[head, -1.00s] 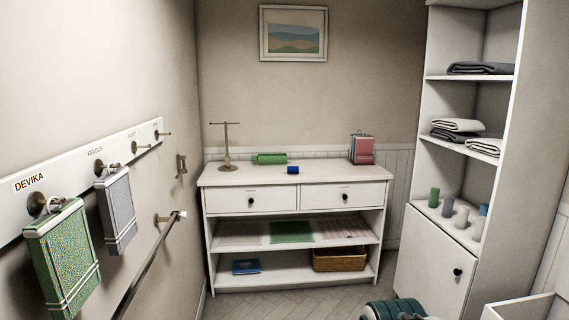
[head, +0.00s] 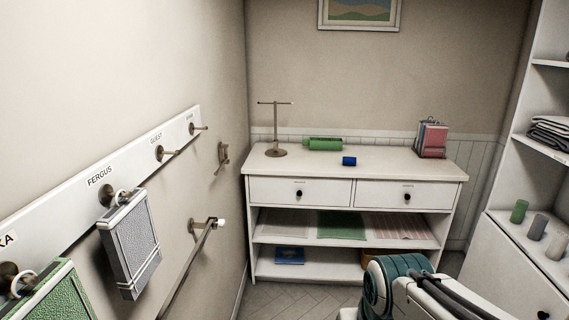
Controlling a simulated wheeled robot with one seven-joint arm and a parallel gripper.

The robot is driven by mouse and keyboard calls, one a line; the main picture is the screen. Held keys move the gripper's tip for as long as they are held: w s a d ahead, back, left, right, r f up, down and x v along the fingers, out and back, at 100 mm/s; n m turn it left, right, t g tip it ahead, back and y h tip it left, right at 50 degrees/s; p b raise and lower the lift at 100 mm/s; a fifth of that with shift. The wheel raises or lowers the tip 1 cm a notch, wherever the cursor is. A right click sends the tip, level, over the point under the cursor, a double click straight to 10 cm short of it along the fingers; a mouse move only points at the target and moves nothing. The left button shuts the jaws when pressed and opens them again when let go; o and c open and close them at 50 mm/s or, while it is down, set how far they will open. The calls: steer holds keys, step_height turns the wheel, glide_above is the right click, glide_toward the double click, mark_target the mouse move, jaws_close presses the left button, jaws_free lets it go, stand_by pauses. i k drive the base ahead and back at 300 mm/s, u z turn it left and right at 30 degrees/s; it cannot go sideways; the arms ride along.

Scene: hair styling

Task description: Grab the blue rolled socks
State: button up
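A small blue roll (head: 349,161), which looks like the blue rolled socks, lies on top of the white dresser (head: 440,171), near the middle. A larger green roll (head: 325,144) lies behind it and to its left. My arm shows at the lower right of the head view, in front of the dresser. My gripper is not in view, so its state cannot be seen. Nothing hides the blue roll.
On the dresser top stand a metal T-stand (head: 276,130) at left and a red holder (head: 432,140) at right. A rail (head: 190,265) and towels (head: 130,243) hang on the left wall. A shelf unit (head: 515,232) with several rolls stands at right.

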mark_target(349, 161)
steer(key=u, duration=0.1)
steer(key=i, duration=1.55)
steer(key=z, duration=0.45)
steer(key=i, duration=1.85)
steer(key=z, duration=0.5)
